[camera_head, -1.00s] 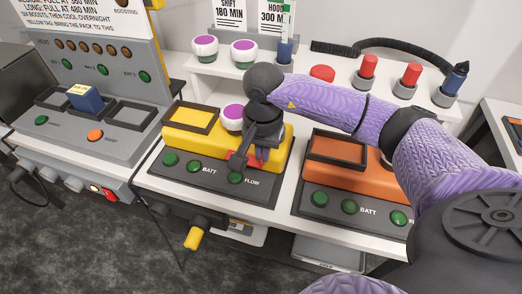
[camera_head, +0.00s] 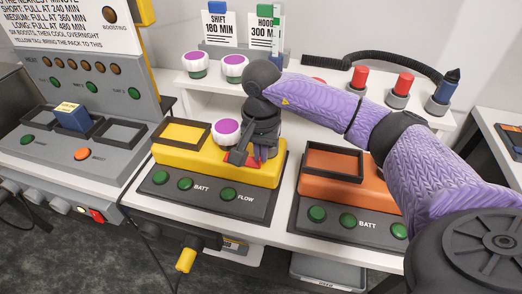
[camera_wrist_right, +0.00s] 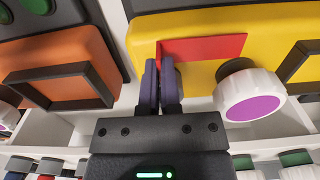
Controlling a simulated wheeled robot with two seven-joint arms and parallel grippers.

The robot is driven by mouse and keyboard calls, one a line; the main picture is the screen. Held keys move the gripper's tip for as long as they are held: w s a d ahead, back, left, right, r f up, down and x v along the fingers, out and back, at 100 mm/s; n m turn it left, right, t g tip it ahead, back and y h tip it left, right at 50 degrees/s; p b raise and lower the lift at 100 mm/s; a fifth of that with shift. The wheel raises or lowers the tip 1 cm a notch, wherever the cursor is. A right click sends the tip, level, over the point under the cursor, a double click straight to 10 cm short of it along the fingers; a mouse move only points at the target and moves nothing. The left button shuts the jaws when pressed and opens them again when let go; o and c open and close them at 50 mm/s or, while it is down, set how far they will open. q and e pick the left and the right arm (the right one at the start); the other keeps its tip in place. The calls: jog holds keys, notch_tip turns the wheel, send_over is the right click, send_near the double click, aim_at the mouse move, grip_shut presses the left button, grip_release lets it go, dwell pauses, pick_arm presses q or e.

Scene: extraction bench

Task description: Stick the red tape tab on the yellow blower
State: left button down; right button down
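The yellow blower (camera_head: 215,167) sits on the bench, in the middle of the head view; its yellow body also fills the upper right of the wrist view (camera_wrist_right: 200,22). The red tape tab (camera_wrist_right: 210,48) lies along the blower's yellow face in the wrist view; I cannot tell whether it is stuck there. My right gripper (camera_wrist_right: 162,68) is at the tab's left end, its two fingers close together with a narrow red edge between their tips. In the head view the right gripper (camera_head: 240,156) partly hides the tab (camera_head: 259,158). My left gripper is out of view.
A white knob with a purple top (camera_head: 227,131) stands close beside the gripper. An orange blower (camera_head: 340,180) is to the right, a grey charging station (camera_head: 75,150) to the left. Red-capped pieces (camera_head: 403,85) and a black hose (camera_head: 400,54) are on the shelf behind.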

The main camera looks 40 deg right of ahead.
jog(key=shift+f+b, duration=0.5)
jog(key=shift+f, duration=0.1)
dwell(1.1)
jog(key=c, duration=0.7)
grip_release()
jog(key=shift+c, duration=0.2)
notch_tip(320, 180, up, 10)
jog(key=shift+p, duration=1)
